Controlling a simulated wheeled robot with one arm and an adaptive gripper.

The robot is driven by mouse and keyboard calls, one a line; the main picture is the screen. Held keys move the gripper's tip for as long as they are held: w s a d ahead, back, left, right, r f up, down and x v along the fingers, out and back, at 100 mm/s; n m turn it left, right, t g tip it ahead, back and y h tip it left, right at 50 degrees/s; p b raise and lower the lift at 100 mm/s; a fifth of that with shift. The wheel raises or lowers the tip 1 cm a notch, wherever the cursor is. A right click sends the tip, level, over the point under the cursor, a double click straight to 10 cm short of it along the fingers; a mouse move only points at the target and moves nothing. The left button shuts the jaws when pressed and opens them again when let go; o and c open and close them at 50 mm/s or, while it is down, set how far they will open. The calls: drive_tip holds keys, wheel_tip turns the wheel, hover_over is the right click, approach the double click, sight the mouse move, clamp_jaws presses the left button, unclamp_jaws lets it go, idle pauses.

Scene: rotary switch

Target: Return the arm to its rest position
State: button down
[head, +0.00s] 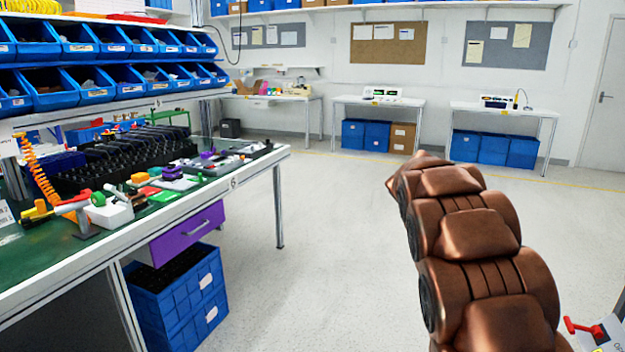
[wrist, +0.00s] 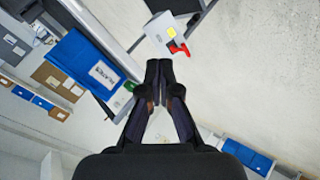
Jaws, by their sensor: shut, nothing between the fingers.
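My gripper (wrist: 159,70) shows in the wrist view with its two dark fingers together and nothing between them. The rotary switch, a light grey box with a red handle and a yellow label (wrist: 170,33), appears beyond the fingertips in the wrist view, apart from them as far as I can tell. Its red handle also shows at the lower right edge of the head view (head: 584,328), where the box is partly cut off. My copper-coloured arm rises at the right of the head view; my gripper does not show there.
A workbench (head: 240,170) with parts and blue bins (head: 90,95) stands at the left, with a purple drawer (head: 188,232) and a blue crate (head: 180,300) beneath. A blue labelled bin (wrist: 85,65) is left of the fingers in the wrist view. The middle floor (head: 330,250) is clear.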

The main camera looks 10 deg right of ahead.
drive_tip(key=s+a+r+n+t+y+p, duration=0.1)
drive_tip(key=s+a+r+n+y+p, duration=0.1)
drive_tip(key=s+a+r+n+p, duration=0.2)
drive_tip(key=s+a+r+n+t+y+p, duration=0.1)
drive_tip(key=s+a+r+n+y+p, duration=0.2)
drive_tip(key=s+a+p, duration=0.6)
drive_tip(key=s+a+r+n+y+p, duration=0.3)
drive_tip(key=s+a, duration=0.9)
drive_tip(key=a, duration=0.8)
wheel_tip(320, 180, up, 3)
drive_tip(key=n+p, duration=0.2)
drive_tip(key=p, duration=0.2)
drive_tip(key=shift+t+p, duration=0.3)
drive_tip(key=shift+t, duration=0.1)
